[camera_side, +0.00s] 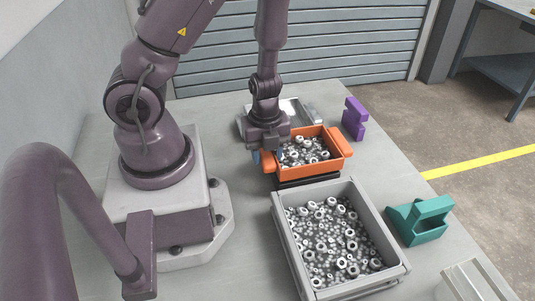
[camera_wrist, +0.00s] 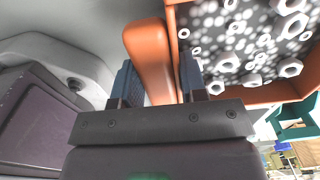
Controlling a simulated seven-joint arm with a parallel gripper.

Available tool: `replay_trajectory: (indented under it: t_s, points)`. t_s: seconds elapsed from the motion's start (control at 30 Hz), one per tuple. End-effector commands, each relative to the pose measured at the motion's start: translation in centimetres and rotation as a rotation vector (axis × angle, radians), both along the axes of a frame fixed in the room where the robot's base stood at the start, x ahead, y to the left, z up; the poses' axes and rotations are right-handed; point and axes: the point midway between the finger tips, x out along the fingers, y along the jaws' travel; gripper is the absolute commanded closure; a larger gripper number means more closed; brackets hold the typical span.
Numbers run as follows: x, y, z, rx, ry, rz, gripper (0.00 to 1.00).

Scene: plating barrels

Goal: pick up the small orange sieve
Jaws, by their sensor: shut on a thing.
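The small orange sieve (camera_side: 326,171) is a shallow orange box with a handle on each side, filled with grey nuts and rings. In the side view it is near the middle of the table, above or on a dark base behind the grey bin. My gripper (camera_side: 265,155) is at its left handle. In the wrist view my gripper (camera_wrist: 158,85) has one finger on each side of the orange handle (camera_wrist: 150,55) and is shut on it. Part of the sieve (camera_wrist: 260,93) with its nuts shows at the upper right there. I cannot tell whether the sieve is clear of the dark base.
A grey bin (camera_side: 279,232) full of nuts and rings stands in front of the sieve. A metal tray (camera_side: 303,108) lies behind it. A purple block (camera_side: 353,118) and a teal holder (camera_side: 420,220) stand to the right. A dark base (camera_side: 308,182) is under the sieve.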

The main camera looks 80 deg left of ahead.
Motion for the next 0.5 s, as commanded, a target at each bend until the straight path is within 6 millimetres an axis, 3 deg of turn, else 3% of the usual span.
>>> replay_trajectory:
  t_s: [0.23,0.5]
  points:
    - [0.1,0.0,1.8,0.006,-0.003,-0.004,0.99]
    - [0.1,-0.1,5.5,0.004,-0.005,-0.007,0.99]
